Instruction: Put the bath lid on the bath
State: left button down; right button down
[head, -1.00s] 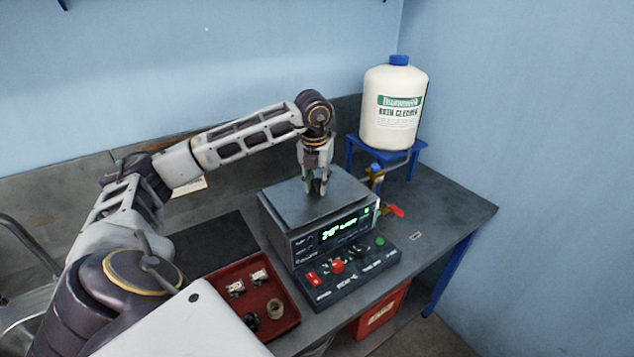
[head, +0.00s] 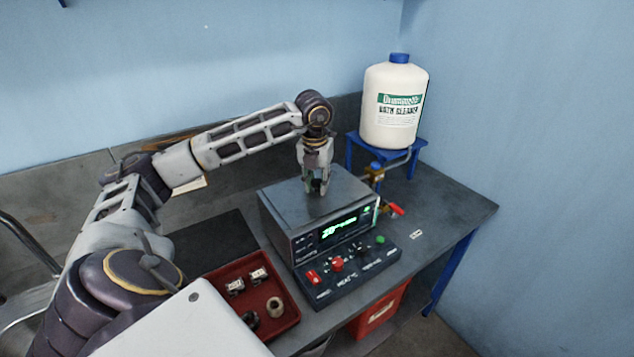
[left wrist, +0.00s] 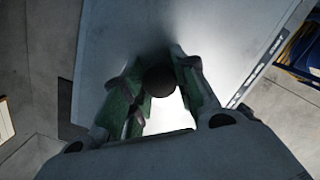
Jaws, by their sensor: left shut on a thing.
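The bath (head: 312,242) is a grey box with a green lit display, standing on the bench. The flat grey bath lid (head: 284,197) lies across its top and appears to sit level on it. My left gripper (head: 317,190) points down over the middle of the lid. It is shut on the lid's dark round knob, which also shows between the green-padded fingers in the left wrist view (left wrist: 160,80). The lid's pale plate (left wrist: 225,40) spreads out below the fingers there. Whether a thin gap is left under the lid cannot be told. My right gripper is not in view.
A white cleaner bottle (head: 395,105) stands on a blue stand (head: 422,143) behind right, with a red-handled tap below. A red tray (head: 285,324) with several small parts lies front left. A dark mat (head: 215,246) is left of the bath. The bench's right end is mostly clear.

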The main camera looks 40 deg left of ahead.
pick_arm(q)
jog(key=shift+f, duration=0.15)
dwell(0.4)
jog(key=c, duration=1.1)
grip_release()
jog(key=shift+o, duration=0.7)
jog(key=shift+f, duration=0.1)
jog(key=o, duration=0.4)
jog(key=shift+r, duration=0.2)
jog(key=shift+r+p, duration=2.35)
jog(key=shift+r, duration=1.05)
jog(key=shift+f, duration=0.1)
